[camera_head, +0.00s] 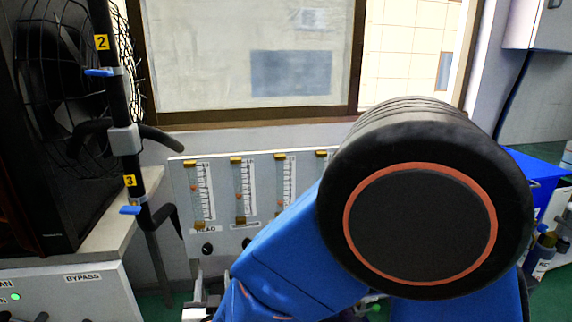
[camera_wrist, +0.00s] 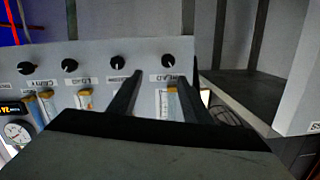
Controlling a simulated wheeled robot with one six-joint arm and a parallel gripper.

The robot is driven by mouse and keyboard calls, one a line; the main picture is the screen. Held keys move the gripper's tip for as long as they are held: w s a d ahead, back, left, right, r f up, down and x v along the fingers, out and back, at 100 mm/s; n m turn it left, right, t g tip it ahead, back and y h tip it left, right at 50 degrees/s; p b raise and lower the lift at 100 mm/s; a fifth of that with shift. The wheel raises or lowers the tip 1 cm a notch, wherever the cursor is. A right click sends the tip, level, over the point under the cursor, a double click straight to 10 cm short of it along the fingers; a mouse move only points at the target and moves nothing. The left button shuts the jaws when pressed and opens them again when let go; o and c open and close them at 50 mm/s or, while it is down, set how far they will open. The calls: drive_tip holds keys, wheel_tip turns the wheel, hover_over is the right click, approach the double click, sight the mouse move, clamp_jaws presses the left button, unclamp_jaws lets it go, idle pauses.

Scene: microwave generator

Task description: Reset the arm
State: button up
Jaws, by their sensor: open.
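My blue arm with its dark round joint cover (camera_head: 425,225) fills the right and lower middle of the head view. I cannot tell the exact gap between fingertips and panel. The same panel (camera_head: 217,172) stands under the window in the head view, partly hidden by my arm.
A dark post with blue valve levers (camera_head: 122,125) stands left of the panel. A grey shelf (camera_wrist: 245,95) lies right of the panel in the wrist view.

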drive_tip(key=w+d+r+g+y, duration=0.1)
drive_tip(key=w+d+r+g, duration=0.15)
drive_tip(key=d, duration=0.25)
drive_tip(key=w+d+r+g, duration=0.1)
drive_tip(key=w+d+r, duration=0.3)
drive_tip(key=d, duration=0.1)
drive_tip(key=s+d+r+g, duration=0.2)
drive_tip(key=d+r+g, duration=0.1)
drive_tip(key=d, duration=0.9)
drive_tip(key=s+d+g+h, duration=0.2)
drive_tip(key=s+d, duration=0.9)
drive_tip(key=d, duration=0.3)
drive_tip(key=s+d+m+g+h, duration=0.1)
drive_tip(key=s+d+g+h, duration=0.2)
drive_tip(key=s+d, duration=0.8)
drive_tip(key=d+f, duration=0.1)
drive_tip(key=d, duration=0.2)
drive_tip(key=shift+h, duration=0.3)
drive_tip(key=shift+w, duration=0.1)
